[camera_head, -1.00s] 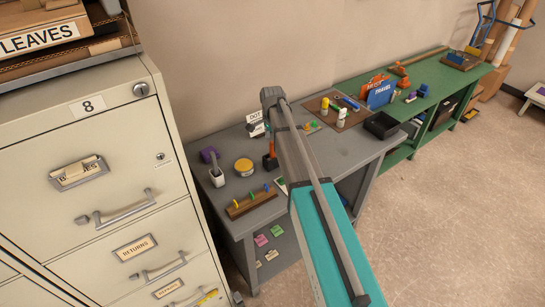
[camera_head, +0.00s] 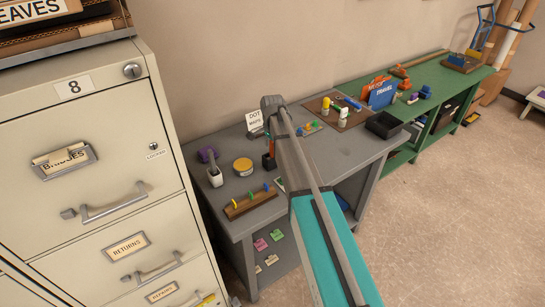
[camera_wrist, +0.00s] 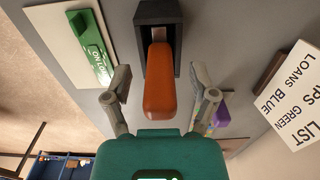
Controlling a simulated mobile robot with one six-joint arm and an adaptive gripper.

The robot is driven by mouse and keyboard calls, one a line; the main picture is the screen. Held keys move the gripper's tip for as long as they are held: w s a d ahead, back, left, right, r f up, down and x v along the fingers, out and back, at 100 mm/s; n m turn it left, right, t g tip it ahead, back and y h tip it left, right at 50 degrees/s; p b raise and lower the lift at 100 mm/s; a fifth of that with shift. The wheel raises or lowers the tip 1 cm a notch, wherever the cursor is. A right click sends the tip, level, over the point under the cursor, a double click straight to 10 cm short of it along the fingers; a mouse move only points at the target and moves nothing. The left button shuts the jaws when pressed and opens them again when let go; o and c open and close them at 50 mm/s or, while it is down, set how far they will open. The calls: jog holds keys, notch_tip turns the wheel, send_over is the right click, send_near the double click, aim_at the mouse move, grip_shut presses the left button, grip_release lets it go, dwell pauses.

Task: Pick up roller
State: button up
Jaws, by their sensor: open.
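An orange handle (camera_wrist: 159,80), which I take to be the roller's, stands in a black holder (camera_wrist: 172,12) in the wrist view. Its far end is hidden inside the holder. My gripper (camera_wrist: 160,88) is open, with one finger on each side of the handle and visible gaps between. In the head view the orange handle (camera_head: 271,145) and black holder (camera_head: 268,162) show on the grey table (camera_head: 330,155), just left of my arm. My gripper's fingers cannot be made out there.
Near the holder are a sign card (camera_head: 254,121), a yellow-topped tin (camera_head: 243,167), a white cup (camera_head: 214,178), a purple item (camera_head: 207,155) and a pegged wooden block (camera_head: 250,201). A filing cabinet (camera_head: 105,150) stands left; a green bench (camera_head: 440,80) lies right.

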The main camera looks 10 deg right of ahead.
dwell(0.4)
grip_shut()
jog(key=shift+r, duration=0.2)
dwell(0.3)
notch_tip(320, 180, up, 10)
jog(key=p, duration=1)
jog(key=shift+f, duration=0.2)
dwell(0.4)
jog(key=shift+f+b, duration=1.25)
jog(key=shift+f, duration=0.05)
